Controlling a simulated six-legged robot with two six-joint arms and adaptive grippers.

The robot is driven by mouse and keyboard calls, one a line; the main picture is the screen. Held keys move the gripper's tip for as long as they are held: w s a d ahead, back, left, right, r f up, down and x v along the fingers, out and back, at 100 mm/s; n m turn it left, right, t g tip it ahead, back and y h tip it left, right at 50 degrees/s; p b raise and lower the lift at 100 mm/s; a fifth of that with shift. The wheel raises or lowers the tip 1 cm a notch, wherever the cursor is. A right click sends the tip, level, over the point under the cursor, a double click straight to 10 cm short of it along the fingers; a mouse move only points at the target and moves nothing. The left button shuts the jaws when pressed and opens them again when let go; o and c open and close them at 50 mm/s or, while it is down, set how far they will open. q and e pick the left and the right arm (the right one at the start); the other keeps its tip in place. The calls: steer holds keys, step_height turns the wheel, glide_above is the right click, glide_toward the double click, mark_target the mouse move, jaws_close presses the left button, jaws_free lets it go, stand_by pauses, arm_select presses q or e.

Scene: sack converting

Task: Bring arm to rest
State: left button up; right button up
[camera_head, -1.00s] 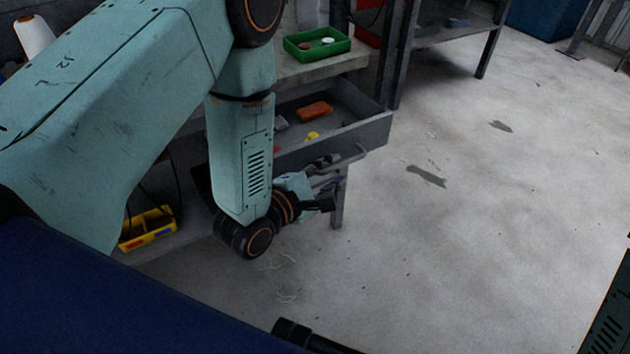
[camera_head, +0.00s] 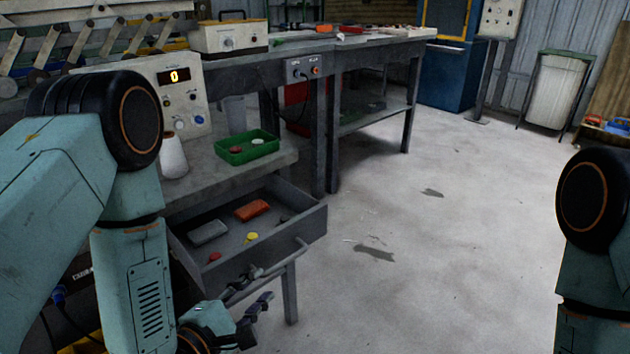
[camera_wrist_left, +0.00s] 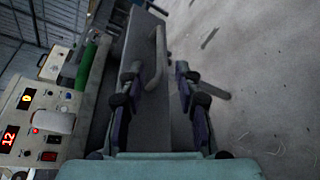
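My left arm comes in from the left in the head view and hangs down beside an open grey drawer (camera_head: 318,222). My left gripper (camera_head: 258,288) is at the front of the drawer, close to the near end of its bar handle (camera_head: 290,256). In the wrist view the two fingers of the left gripper (camera_wrist_left: 160,75) stand apart with nothing held between them. The handle (camera_wrist_left: 160,60) shows just past the fingertips; I cannot tell whether a finger touches it. My right arm shows at the right edge of the head view, its gripper out of frame.
The drawer holds an orange block (camera_head: 252,210), a grey block (camera_head: 208,232) and small red and yellow pieces. A green tray (camera_head: 247,147), a white cone (camera_head: 173,157) and a control box (camera_head: 185,105) stand on the bench above.

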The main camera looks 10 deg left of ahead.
arm_select(q)
steer(key=s+a+f+m+g+y, duration=0.3)
steer(key=s+f+m+g, duration=0.4)
steer(key=s+f+m, duration=0.45)
steer(key=s+a+f+m+g+y+p, duration=0.1)
steer(key=s+f+m+g, duration=0.1)
steer(key=s, duration=0.5)
steer(key=s+a+f+m+g, duration=0.1)
steer(key=s+f+m+g, duration=0.1)
steer(key=s+m+g, duration=0.3)
steer(key=s+m, duration=0.1)
steer(key=s, duration=0.2)
steer(key=shift+a+f+m+g+y+p, duration=0.2)
steer(key=shift+f+m+g+y+p, duration=0.1)
steer(key=shift+f+m+y+p, duration=0.1)
